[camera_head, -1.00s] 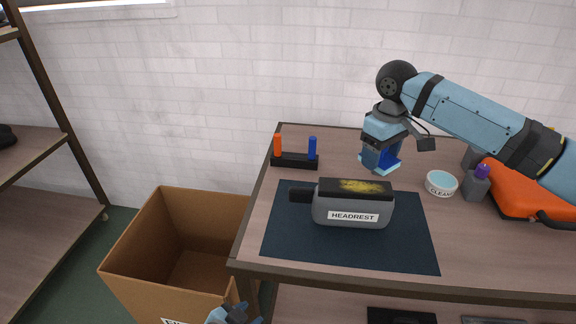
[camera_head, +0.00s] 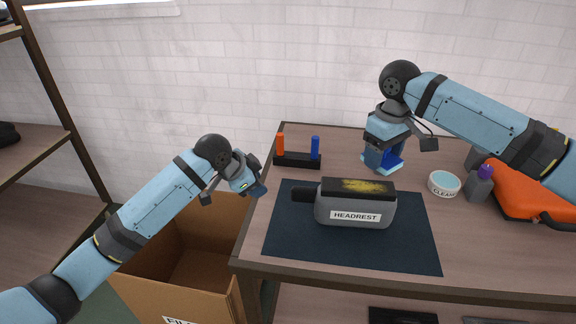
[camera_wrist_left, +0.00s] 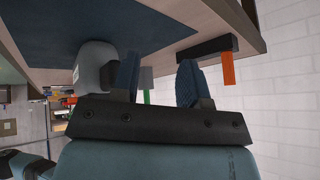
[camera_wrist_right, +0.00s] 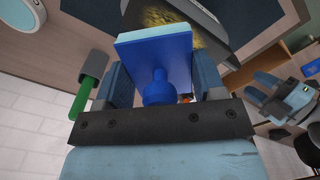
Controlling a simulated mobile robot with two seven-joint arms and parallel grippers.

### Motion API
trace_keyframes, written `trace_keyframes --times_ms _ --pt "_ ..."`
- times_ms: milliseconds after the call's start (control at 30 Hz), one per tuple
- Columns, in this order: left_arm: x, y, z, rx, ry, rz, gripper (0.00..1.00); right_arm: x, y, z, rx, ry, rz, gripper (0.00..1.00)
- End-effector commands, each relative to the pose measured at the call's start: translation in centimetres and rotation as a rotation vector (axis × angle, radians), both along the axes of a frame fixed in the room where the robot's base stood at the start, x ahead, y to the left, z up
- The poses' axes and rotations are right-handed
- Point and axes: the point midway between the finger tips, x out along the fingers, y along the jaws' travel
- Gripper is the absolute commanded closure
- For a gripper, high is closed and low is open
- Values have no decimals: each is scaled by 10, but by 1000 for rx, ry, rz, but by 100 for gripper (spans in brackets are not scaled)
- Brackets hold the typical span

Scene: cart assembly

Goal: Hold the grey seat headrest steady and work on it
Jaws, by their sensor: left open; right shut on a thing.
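The grey headrest (camera_head: 355,210), labelled HEADREST, lies on a dark mat (camera_head: 290,245). Its dark top carries a yellow speckled patch (camera_head: 362,186), and a black stub (camera_head: 304,195) points left. My right gripper (camera_head: 384,158) is shut on a blue scrubber (camera_wrist_right: 155,68) with a light blue pad face. It holds the scrubber behind and above the headrest, apart from it. My left gripper (camera_head: 257,178) is open and empty at the table's left edge, left of the stub. In the left wrist view, the headrest (camera_wrist_left: 98,62) shows beyond the open fingers.
A black rack (camera_head: 296,160) with orange and blue upright pieces stands at the back left. A labelled tub (camera_head: 444,183), a purple-capped bottle (camera_head: 480,183) and an orange item (camera_head: 520,195) are at right. A cardboard box (camera_head: 180,292) stands left of the table.

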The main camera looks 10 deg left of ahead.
Motion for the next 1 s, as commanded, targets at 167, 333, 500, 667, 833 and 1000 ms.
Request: trace_keyframes --times_ms 167,333,500,667,833,1000 --pt "3 -46 69 32 69 -266 60 0 0 0 0 0 0 56" --pt "-1 -72 83 91 157 -443 60 0 0 -1 0 0 0 56" --pt "1 -82 65 151 235 -500 60 0 0 0 0 0 0 56" --pt "1 -86 53 160 249 -508 60 0 0 0 0 0 0 56" --pt "1 -94 33 158 247 -507 60 0 0 0 0 0 0 56" --pt "2 -102 11 158 246 -507 60 0 0 0 0 0 0 56"
